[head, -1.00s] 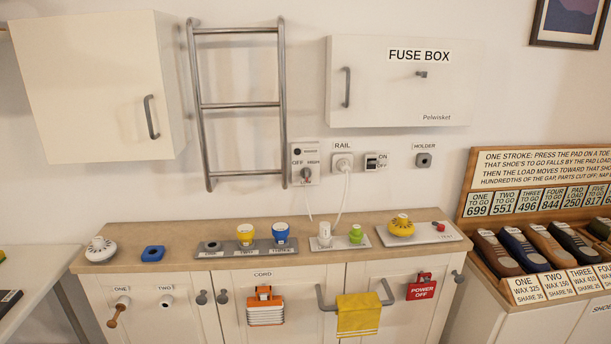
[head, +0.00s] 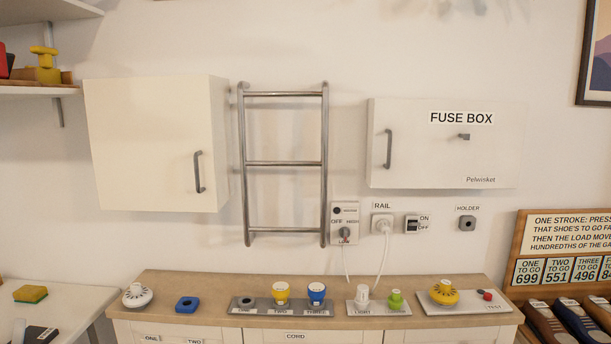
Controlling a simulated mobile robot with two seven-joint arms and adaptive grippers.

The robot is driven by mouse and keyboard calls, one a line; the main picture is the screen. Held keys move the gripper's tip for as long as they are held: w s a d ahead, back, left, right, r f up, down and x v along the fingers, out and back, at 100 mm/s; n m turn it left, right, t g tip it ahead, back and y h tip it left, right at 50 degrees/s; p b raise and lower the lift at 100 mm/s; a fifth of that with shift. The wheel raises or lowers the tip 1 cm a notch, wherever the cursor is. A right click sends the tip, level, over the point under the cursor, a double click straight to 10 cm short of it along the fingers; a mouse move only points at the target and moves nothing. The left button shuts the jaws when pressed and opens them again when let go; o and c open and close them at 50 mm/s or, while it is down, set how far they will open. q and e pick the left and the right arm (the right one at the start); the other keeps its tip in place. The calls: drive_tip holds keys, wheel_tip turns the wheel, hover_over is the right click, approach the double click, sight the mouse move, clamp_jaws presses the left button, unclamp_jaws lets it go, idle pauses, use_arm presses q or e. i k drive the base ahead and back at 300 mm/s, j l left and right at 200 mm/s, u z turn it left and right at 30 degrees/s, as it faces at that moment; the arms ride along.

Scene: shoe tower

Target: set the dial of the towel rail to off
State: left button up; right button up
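The towel rail (head: 283,163) is a grey metal ladder on the wall, between the white cabinet and the fuse box. Its control panel (head: 337,212) is a white plate at the rail's lower right, marked OFF, HIGH and LOW, with a small dark round spot at the top. The dial (head: 345,232) is a small grey knob low on this plate. It is too small to tell which mark it points at. Neither of my grippers is in the head view.
Right of the dial are a RAIL socket (head: 382,224) with a white plug and hanging cord, an ON/OFF switch (head: 412,224) and a holder (head: 467,223). Below, a wooden counter (head: 220,311) carries several knobs and bulbs. The closed fuse box (head: 440,155) hangs at upper right.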

sight(345, 232)
drive_tip(key=i+j+z, duration=0.2)
drive_tip(key=i+j, duration=0.2)
drive_tip(key=i+j+z, duration=0.15)
drive_tip(key=i+j, duration=0.25)
drive_tip(key=j, duration=0.15)
